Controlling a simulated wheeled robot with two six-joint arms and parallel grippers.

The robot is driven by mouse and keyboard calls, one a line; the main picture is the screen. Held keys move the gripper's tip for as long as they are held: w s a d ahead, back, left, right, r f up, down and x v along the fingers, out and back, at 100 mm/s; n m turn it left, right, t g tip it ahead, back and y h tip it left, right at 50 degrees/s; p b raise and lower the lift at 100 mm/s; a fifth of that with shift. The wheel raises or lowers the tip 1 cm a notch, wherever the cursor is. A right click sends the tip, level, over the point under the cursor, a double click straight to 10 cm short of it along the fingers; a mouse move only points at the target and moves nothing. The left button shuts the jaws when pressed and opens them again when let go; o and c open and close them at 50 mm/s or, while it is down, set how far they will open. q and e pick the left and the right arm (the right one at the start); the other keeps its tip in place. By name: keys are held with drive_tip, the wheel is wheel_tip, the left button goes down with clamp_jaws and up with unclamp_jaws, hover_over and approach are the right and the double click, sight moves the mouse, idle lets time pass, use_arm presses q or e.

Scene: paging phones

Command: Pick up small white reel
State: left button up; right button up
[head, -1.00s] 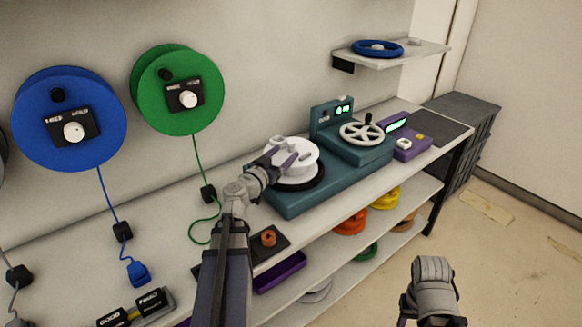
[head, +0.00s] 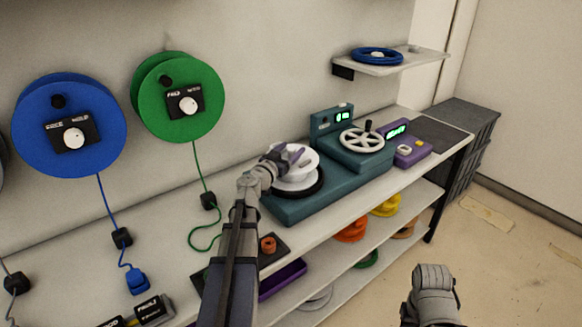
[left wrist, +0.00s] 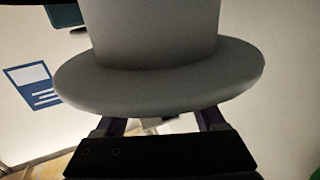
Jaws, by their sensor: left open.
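The small white reel (head: 304,171) sits on a black disc (head: 312,188) at the left end of the teal machine (head: 292,209). My left gripper (head: 294,153) is at the reel's top, on its near-left side, and hides part of it. In the left wrist view the reel (left wrist: 160,92) looms large and grey, with its wide flange across the middle. The open left fingers (left wrist: 160,122) show at either side below the flange, partly hidden by it. I see no firm hold on the reel. Only part of my right arm shows at the lower right; its fingertips are not visible.
A spoked white handwheel (head: 362,140) stands right of the reel, beside a purple box (head: 408,151). Blue (head: 68,121) and green (head: 176,96) reels hang on the wall. A dark tray with an orange piece (head: 268,245) lies near my left arm. Floor at right is clear.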

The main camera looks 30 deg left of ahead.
use_arm(q)
drive_tip(key=shift+w, duration=0.5)
drive_tip(key=shift+s, duration=0.1)
clamp_jaws()
idle(0.9)
